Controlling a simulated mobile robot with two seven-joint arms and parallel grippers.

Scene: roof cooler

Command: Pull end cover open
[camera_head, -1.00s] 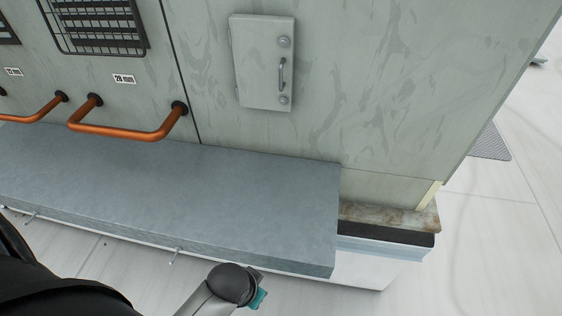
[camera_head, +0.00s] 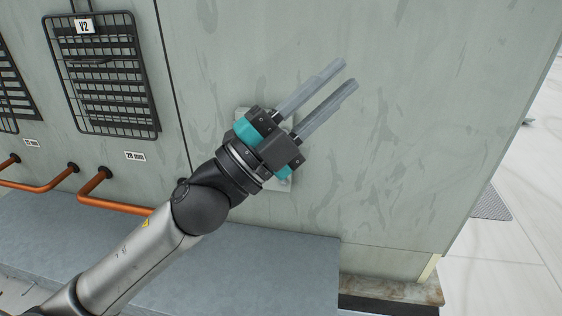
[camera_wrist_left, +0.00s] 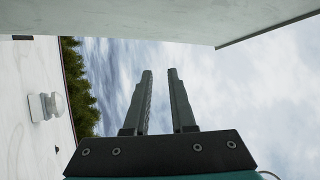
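The end cover (camera_head: 283,186) is a small pale grey panel on the grey-green cabinet wall. In the head view my left gripper and wrist hide most of it, including its handle; only bits of its edges show. My left gripper (camera_head: 346,73) is in front of the wall, with its fingers pointing up and right past the cover. The fingers are parallel and apart, with nothing between them. The left wrist view also shows the open gripper (camera_wrist_left: 160,72) against sky. My right gripper is not in view.
A black wire grille (camera_head: 103,75) and orange pipes (camera_head: 110,204) are on the wall at left. A grey-blue ledge (camera_head: 285,265) runs below the cover. The wall (camera_head: 430,110) right of the gripper is bare. The white roof floor (camera_head: 510,255) lies beyond the cabinet's right edge.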

